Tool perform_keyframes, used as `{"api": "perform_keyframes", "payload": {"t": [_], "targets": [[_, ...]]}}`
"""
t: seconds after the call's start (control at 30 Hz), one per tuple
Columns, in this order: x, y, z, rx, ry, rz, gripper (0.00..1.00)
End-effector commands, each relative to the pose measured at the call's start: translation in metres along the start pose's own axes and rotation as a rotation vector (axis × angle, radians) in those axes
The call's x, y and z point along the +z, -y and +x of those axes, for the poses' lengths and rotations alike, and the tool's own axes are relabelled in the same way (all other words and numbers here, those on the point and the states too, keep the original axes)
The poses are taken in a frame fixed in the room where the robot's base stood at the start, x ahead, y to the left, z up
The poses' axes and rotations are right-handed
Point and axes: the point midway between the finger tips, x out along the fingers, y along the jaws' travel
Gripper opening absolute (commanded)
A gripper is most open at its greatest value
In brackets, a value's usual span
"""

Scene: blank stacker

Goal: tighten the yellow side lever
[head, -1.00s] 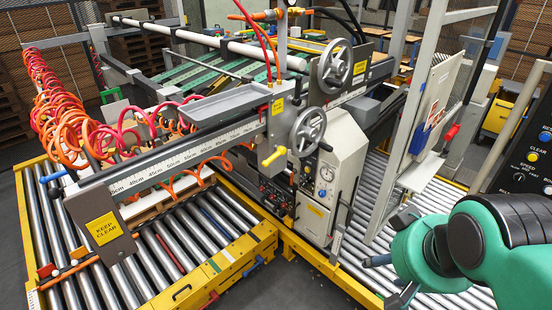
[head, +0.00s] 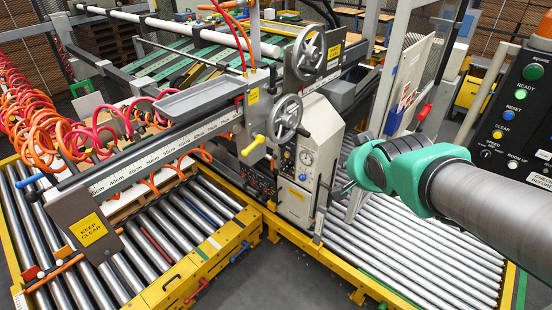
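The yellow side lever (head: 253,145) is a short handle on the metal bracket at the near side of the machine's ruler beam, left of the lower handwheel. It slants down to the left. My green and grey arm comes in from the right. My gripper (head: 346,188) is at the arm's far end, right of the machine's white control box and well apart from the lever. Only a small dark part of the gripper shows, and the arm hides most of it. Whether its fingers are open or shut is not visible.
Two grey handwheels (head: 287,117) sit close right of the lever. The white control box (head: 308,160) stands below them. Roller conveyors with yellow rails lie left and right. A black button panel (head: 515,125) is at the right.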

Motion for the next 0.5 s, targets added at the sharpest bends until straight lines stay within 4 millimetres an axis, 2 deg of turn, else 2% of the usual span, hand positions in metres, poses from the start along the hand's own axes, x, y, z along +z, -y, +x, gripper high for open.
{"api": "perform_keyframes", "payload": {"t": [0.1, 0.23, 0.37, 0.5], "targets": [[-0.029, 0.013, 0.036, -0.043, -0.068, 0.054, 0.21], [-0.053, 0.034, 0.072, -0.121, -0.136, 0.115, 0.21], [-0.068, 0.059, 0.105, -0.226, -0.184, 0.183, 0.21], [-0.072, 0.088, 0.136, -0.361, -0.204, 0.262, 0.21]]}}
